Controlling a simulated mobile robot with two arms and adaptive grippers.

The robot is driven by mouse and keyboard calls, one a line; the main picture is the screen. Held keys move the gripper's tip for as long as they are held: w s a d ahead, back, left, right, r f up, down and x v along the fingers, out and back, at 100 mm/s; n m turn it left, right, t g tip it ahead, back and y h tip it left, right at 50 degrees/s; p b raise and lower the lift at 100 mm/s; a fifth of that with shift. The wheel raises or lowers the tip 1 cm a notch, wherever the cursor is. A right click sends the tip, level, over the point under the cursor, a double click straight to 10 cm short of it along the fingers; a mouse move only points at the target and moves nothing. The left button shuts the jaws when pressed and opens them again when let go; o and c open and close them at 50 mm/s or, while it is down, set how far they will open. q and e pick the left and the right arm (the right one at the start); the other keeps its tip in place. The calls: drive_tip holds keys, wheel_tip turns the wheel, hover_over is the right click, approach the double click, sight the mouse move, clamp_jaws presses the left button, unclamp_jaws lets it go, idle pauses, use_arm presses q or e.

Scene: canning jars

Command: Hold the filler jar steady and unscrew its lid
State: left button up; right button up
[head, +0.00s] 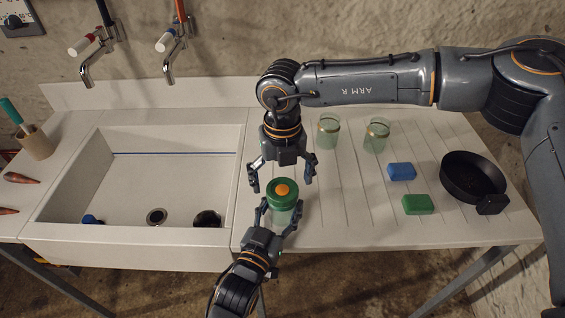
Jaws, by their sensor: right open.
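The filler jar (284,216) is clear greenish glass and stands upright on the white counter, just right of the sink. Its green lid (275,201) has an orange disc on top and sits on the jar. My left gripper (279,213) comes from the front edge, with a finger on each side of the jar body below the lid, and looks shut on it. My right gripper (282,180) is above and behind the lid, pointing down, open and empty. Its fingers are spread wider than the lid and look apart from it.
Two open glass jars (328,132) (376,137) stand behind on the ribbed drainboard. A blue block (401,171), a green block (418,204) and a black pan (474,165) lie to the right. The sink (110,200) is left; the counter's front edge is close to the jar.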

drive_tip(key=shift+f, duration=0.7)
drive_tip(key=c, duration=1.4)
drive_tip(key=shift+o, duration=0.2)
drive_tip(key=n, duration=0.4)
drive_tip(key=shift+n, duration=0.3)
drive_tip(key=shift+c, duration=0.2)
drive_tip(key=n, duration=0.3)
drive_tip(key=shift+n, duration=0.4)
drive_tip(key=shift+f+n, duration=0.1)
drive_tip(key=shift+n, duration=0.3)
drive_tip(key=shift+d, duration=0.1)
